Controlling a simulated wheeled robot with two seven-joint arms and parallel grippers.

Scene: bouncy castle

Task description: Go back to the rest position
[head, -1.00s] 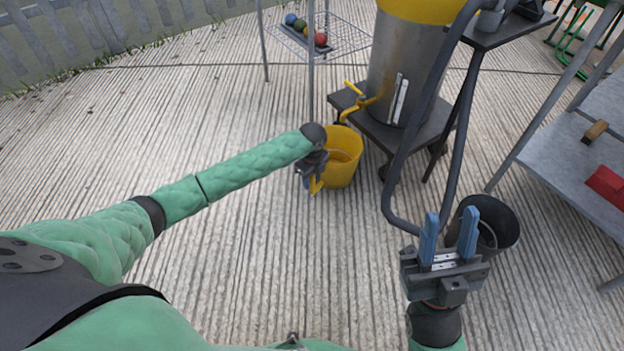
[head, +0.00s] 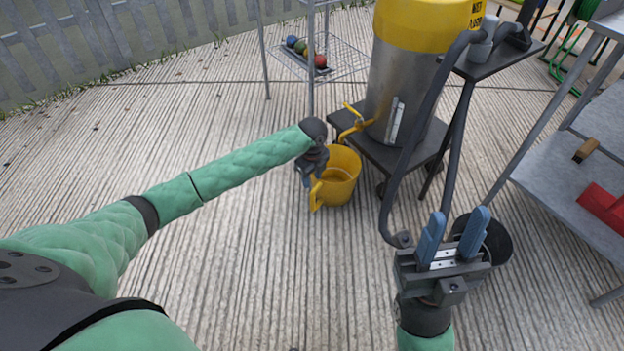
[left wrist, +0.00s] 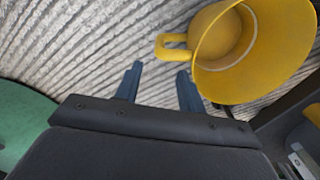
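A yellow bucket (head: 342,186) with a loop handle stands on the ribbed floor, right beside my left gripper in the head view. My left gripper (head: 310,183) is partly hidden by its own wrist there. In the left wrist view its two blue fingers (left wrist: 160,70) are spread with nothing between them. The bucket's handle (left wrist: 172,54) shows just beyond the fingertips, and the bucket (left wrist: 222,88) opens at upper right. My right gripper (head: 458,213) is raised at lower right in the head view, its blue fingers apart and empty.
A dark bucket (head: 497,243) stands behind my right gripper. A steel tank with a yellow top (head: 421,20) sits on a dark trolley beside a hose. A metal table (head: 565,175) is at right. A wire rack (head: 345,62) holds several balls. Floor at left is clear.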

